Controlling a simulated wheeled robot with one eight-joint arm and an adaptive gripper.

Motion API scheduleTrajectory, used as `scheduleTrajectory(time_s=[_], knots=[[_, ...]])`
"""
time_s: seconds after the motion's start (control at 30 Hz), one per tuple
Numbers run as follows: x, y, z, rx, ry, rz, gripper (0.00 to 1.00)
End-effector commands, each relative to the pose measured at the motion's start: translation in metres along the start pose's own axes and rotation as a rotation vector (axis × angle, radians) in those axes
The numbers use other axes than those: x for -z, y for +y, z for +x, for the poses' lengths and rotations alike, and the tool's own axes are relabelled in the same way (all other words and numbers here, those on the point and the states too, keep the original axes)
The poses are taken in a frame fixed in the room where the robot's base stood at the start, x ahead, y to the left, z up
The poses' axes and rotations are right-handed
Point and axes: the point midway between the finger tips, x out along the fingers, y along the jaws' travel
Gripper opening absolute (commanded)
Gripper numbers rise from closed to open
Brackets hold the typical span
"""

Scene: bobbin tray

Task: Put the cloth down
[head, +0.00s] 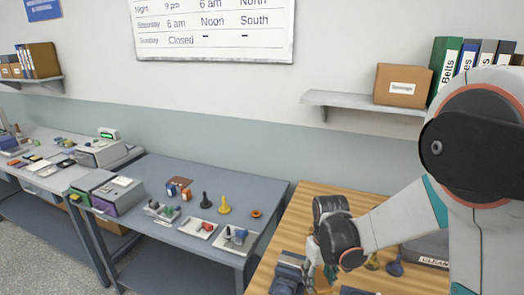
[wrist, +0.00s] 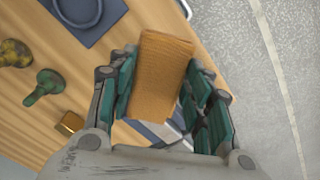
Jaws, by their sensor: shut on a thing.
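My gripper (wrist: 160,95) is shut on an orange-brown, folded-looking cloth (wrist: 163,70), held between its teal-padded fingers in the wrist view. The cloth looks like a thick rectangle with a fine weave. Behind it are the wooden tabletop and the table's edge; how high it is held, or whether it touches anything, I cannot tell. In the head view my gripper (head: 318,275) is low over the wooden table (head: 302,205) at the right. My own arm hides most of what it holds there.
Bare floor (wrist: 270,60) lies beyond the edge. A grey table (head: 165,235) with small parts stands left.

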Motion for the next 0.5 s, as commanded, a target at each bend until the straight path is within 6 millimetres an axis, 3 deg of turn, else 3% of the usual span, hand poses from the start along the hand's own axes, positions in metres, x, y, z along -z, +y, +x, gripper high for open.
scheduleTrajectory(time_s=[0.23, 0.5], knots=[[-0.011, 0.042, 0.019, 0.000, 0.000, 0.322, 0.23], [-0.009, 0.038, 0.056, 0.000, 0.000, 0.303, 0.23]])
